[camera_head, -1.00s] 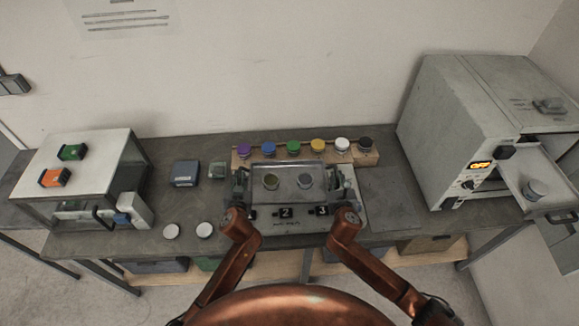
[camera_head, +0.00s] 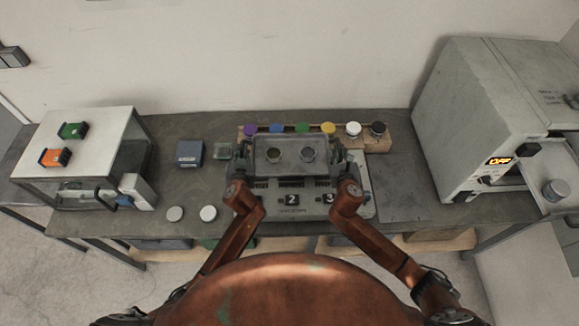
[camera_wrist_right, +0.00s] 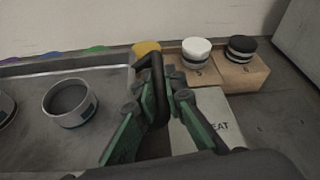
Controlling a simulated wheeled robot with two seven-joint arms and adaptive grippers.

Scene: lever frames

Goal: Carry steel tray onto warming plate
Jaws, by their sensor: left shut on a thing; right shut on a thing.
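The steel tray (camera_head: 290,168) is at the middle of the bench in the head view, with two small round cups (camera_head: 273,155) (camera_head: 308,155) in it. My left gripper (camera_head: 241,162) is shut on the tray's left handle. My right gripper (camera_head: 342,162) is shut on its right handle (camera_wrist_right: 155,85); the wrist view shows the green fingers around this dark bar. The tray looks roughly level. The warming plate (camera_head: 310,210), a pale unit with numbers 2 and 3 on its front, shows below and partly behind the tray. The gap between them cannot be judged.
A rack (camera_head: 378,142) of jars with coloured lids stands close behind the tray. A grey oven (camera_head: 470,120) reading OFF stands right, its door side holding a cup (camera_head: 555,190). A glass-sided box (camera_head: 85,160) stands left. Two white discs (camera_head: 208,213) lie at the front left.

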